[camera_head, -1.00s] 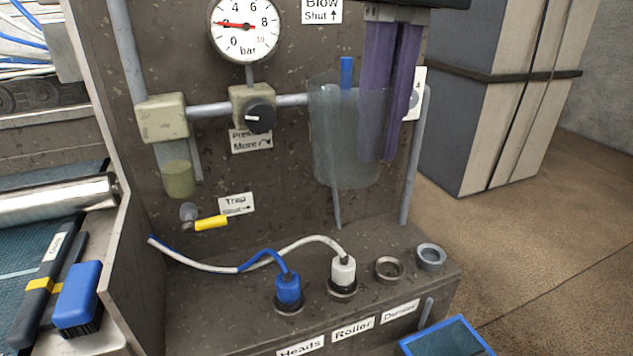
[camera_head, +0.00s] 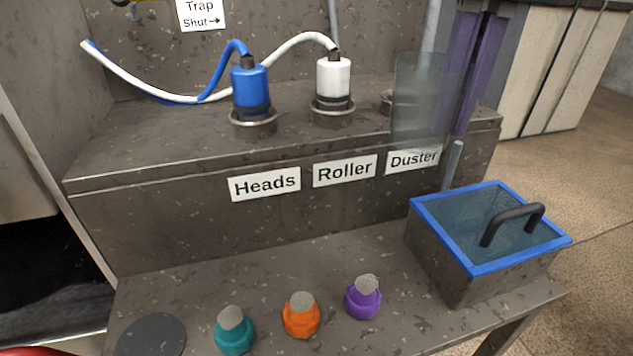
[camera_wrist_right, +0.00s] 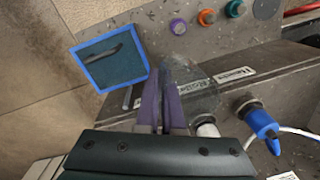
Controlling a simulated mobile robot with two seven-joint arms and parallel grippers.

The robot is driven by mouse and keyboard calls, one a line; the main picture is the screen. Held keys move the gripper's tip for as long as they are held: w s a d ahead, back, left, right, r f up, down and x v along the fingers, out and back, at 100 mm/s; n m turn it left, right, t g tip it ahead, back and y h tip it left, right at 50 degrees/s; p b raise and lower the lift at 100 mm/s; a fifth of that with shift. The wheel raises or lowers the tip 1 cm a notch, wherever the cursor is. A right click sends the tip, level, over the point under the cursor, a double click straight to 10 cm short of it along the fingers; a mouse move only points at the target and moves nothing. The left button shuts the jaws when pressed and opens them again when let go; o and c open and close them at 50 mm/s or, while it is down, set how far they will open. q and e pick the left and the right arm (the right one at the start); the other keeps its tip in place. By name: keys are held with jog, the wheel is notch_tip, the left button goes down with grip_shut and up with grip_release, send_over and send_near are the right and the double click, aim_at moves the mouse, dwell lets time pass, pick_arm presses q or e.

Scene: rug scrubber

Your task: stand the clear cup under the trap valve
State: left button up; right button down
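The clear cup (camera_head: 418,100) is a see-through, greyish tumbler in front of the Duster socket and label, right of the white plug. My right gripper (camera_head: 468,108), with purple fingers, is at the cup's right side. In the right wrist view the fingers (camera_wrist_right: 160,95) are close together on the near side of the cup (camera_wrist_right: 198,95), pinching its wall. The trap valve (camera_head: 120,3) barely shows at the top left edge, above and left of the cup, beside the Trap Shut label (camera_head: 200,14). My left gripper is not in view.
A blue plug (camera_head: 250,88) and a white plug (camera_head: 333,82) stand in sockets, trailing hoses. A blue-rimmed box (camera_head: 480,270) with a black handle stands front right. Teal, orange (camera_head: 301,317) and purple knobs line the lower shelf. The ledge left of the blue plug is largely clear.

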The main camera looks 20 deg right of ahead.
jog(key=b, duration=0.6)
send_over(404, 281)
notch_tip(404, 281, down, 14)
jog(key=shift+d+f, duration=0.1)
jog(key=shift+f, duration=0.15)
notch_tip(404, 281, down, 6)
jog(key=b, duration=0.2)
jog(key=shift+r+b, duration=0.1)
jog(key=shift+b, duration=0.2)
jog(key=c, duration=1.5)
grip_release()
jog(key=shift+o, duration=0.9)
